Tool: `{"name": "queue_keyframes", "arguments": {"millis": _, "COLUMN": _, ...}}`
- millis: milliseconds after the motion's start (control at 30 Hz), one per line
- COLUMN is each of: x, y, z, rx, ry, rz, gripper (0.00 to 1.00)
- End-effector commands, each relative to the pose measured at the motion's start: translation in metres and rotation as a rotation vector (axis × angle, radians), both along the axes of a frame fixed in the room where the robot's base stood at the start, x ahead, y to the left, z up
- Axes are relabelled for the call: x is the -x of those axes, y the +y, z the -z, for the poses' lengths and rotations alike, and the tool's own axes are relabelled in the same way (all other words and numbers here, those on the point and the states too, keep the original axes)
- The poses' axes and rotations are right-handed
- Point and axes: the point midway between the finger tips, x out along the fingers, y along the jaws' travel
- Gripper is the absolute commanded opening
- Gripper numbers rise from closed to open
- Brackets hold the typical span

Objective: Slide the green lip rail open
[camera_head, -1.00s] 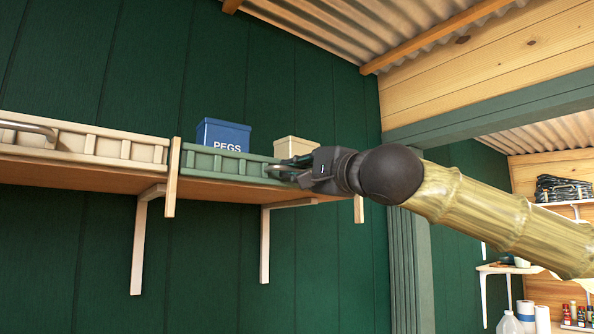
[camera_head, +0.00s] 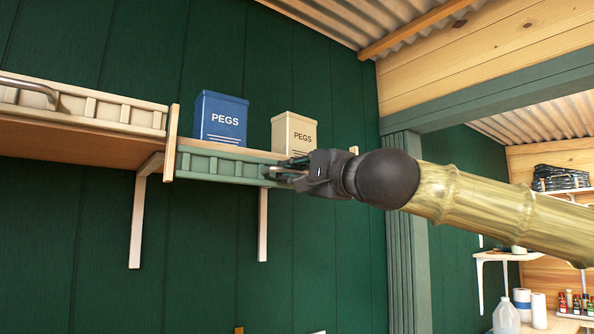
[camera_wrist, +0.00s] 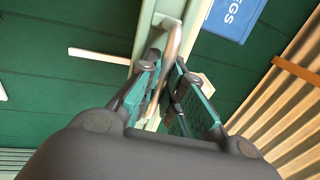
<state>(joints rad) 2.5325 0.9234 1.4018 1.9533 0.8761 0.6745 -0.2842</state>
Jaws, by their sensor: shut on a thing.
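The green lip rail (camera_head: 215,162) runs along the front of the right-hand shelf section. In the head view it now sits below the shelf board, whose front edge shows above it. My gripper (camera_head: 283,175) is at the rail's right part, shut on its handle. In the wrist view the metal handle (camera_wrist: 180,45) passes between the two green-padded fingers of my gripper (camera_wrist: 165,85). The rail also shows in the wrist view (camera_wrist: 148,38), behind the handle. The rail's right end is hidden behind my gripper.
A blue PEGS box (camera_head: 219,125) and a beige PEGS box (camera_head: 293,135) stand on the shelf above the rail. A cream rail (camera_head: 90,112) with a metal handle (camera_head: 30,88) is on the left section. A wooden post (camera_head: 171,142) divides the sections. White brackets (camera_head: 137,220) hang below.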

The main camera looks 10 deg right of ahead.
Motion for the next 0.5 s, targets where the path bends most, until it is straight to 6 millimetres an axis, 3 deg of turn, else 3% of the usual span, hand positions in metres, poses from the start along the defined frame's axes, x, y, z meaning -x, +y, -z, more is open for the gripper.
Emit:
{"name": "queue_keyframes", "arguments": {"millis": 200, "x": 0.0002, "y": 0.0002, "z": -0.0002, "rx": 0.0, "ry": 0.0, "rz": -0.001, "gripper": 0.0}}
{"name": "queue_keyframes", "arguments": {"millis": 233, "x": 0.0003, "y": 0.0002, "z": -0.0003, "rx": 0.0, "ry": 0.0, "rz": -0.001, "gripper": 0.11}}
{"name": "queue_keyframes", "arguments": {"millis": 333, "x": 0.0003, "y": 0.0001, "z": -0.0004, "rx": 0.0, "ry": 0.0, "rz": -0.001, "gripper": 0.29}}
{"name": "queue_keyframes", "arguments": {"millis": 500, "x": 0.0004, "y": -0.0003, "z": -0.0004, "rx": 0.0, "ry": 0.0, "rz": 0.0, "gripper": 0.32}}
